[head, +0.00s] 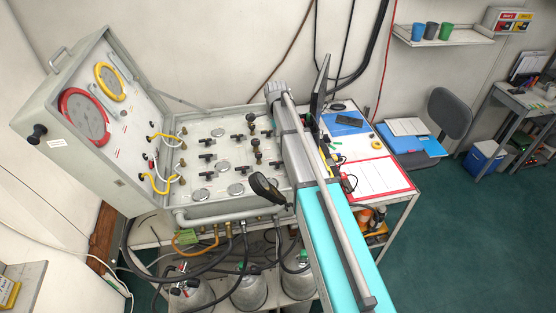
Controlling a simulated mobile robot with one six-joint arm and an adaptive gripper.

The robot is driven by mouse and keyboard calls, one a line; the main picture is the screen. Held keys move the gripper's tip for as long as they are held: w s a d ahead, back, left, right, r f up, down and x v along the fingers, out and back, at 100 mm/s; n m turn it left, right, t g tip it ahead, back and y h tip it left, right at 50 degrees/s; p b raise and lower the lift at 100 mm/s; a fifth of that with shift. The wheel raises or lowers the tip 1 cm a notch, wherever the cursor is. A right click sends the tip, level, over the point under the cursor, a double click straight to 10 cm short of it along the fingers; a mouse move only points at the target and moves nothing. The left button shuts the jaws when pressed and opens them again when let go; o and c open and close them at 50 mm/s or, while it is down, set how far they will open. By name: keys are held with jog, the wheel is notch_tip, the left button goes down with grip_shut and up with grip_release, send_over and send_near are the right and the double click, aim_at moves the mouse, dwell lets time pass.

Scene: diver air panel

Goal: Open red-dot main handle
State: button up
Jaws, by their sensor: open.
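The air panel (210,205) is an open grey case with its lid raised at the left. Several black T-shaped handles (207,156) stand on its face. No red dot can be made out on any of them, so I cannot tell which is the red-dot main handle. A dark paddle-shaped part (266,187) sticks up by the front right edge, next to my arm; I cannot tell what it belongs to. My grey arm crosses the panel's right side and hides part of it. My gripper cannot be made out.
The lid carries a red-rimmed gauge (84,117) and a yellow-rimmed gauge (109,82). Yellow and white hoses (160,185) run to the panel. Gas cylinders (248,290) stand below. A red-edged sheet (376,178) lies on the bench at the right.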

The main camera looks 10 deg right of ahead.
aim_at(277, 162)
jog(key=shift+f, duration=0.25)
notch_tip(277, 162, down, 13)
jog(key=b, duration=1.3)
jog(key=shift+d+f+b, duration=0.1)
jog(key=shift+f+b, duration=0.05)
jog(key=shift+b, duration=0.25)
grip_shut()
